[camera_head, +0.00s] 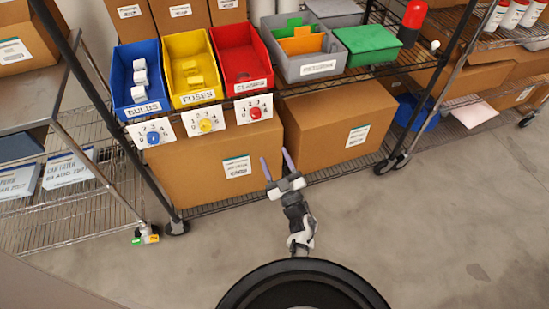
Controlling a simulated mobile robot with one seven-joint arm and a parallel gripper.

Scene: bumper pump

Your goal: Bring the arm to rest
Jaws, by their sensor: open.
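My gripper (273,166) is open and empty. Its two fingers are spread apart and point up and slightly left in the picture, in front of the cardboard boxes on the lower shelf. My arm (298,215) reaches forward from the dark round part of my body at the bottom middle. I cannot tell from this one view how far the fingertips are from the boxes.
Large cardboard boxes (212,169) (338,122) sit low on the wire rack. Above them are blue (139,108), yellow (196,97) and red (246,86) bins with dial cards below. A rack wheel (384,166) stands right. Floor (420,240) at right is mostly clear.

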